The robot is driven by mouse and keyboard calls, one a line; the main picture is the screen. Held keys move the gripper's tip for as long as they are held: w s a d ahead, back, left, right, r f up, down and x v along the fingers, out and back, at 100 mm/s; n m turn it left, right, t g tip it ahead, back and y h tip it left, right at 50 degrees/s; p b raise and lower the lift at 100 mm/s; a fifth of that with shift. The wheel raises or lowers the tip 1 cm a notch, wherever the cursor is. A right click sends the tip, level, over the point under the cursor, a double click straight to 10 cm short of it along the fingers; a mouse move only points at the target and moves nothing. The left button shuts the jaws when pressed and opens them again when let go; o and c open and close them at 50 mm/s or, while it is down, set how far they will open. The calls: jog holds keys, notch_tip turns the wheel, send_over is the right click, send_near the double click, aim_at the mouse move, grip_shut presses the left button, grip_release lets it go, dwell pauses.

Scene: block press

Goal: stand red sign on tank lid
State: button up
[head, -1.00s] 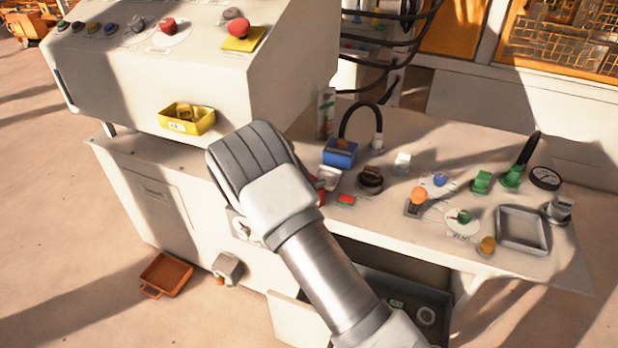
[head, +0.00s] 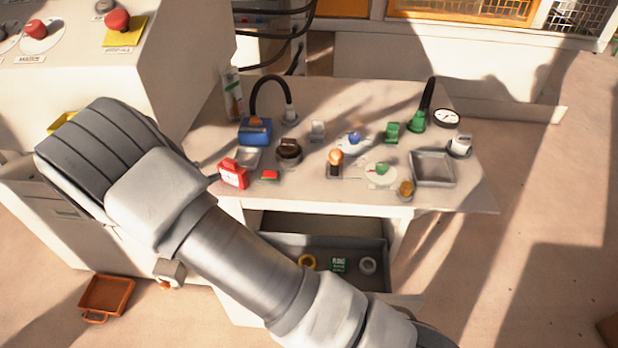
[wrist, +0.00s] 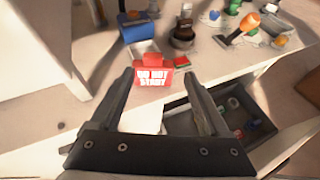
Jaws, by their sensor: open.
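The red sign (head: 233,175), lettered "DO NOT START", stands near the front left edge of the white table. It also shows in the wrist view (wrist: 153,84), with its face towards the camera. Behind it is a small blue tank-like box (head: 254,134) with an orange piece on top and a black hose beside it; it shows in part in the wrist view (wrist: 138,30). I cannot tell for sure which surface is the tank lid. My gripper (wrist: 160,76) is open and empty; the sign appears between its fingers, beyond them. In the head view my arm hides the fingers.
A flat silver block (head: 247,157) sits between sign and blue box. A dark knob (head: 289,152) and a red-topped green piece (head: 269,175) are to the right. An open drawer (head: 283,247) juts out below the table. An orange tray (head: 107,296) lies on the floor.

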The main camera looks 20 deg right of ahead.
jog(key=s+d+r+m+g+y, duration=0.2)
jog(key=s+d+r+m+g, duration=0.1)
jog(key=s+d+r+m, duration=0.5)
jog(key=s+d+r+m+g+y, duration=0.25)
jog(key=d+r+m, duration=0.25)
jog(key=d+r, duration=0.3)
jog(key=s+d+r+m+t+y, duration=0.1)
jog(key=s+d+r+m+y, duration=0.1)
jog(key=s+m, duration=0.4)
jog(key=s+d+r+m+t+y, duration=0.1)
jog(key=s+m, duration=0.6)
jog(key=s, duration=0.8)
jog(key=shift+d+r+y, duration=0.9)
jog(key=shift+y, duration=0.15)
jog(key=shift+s, duration=0.1)
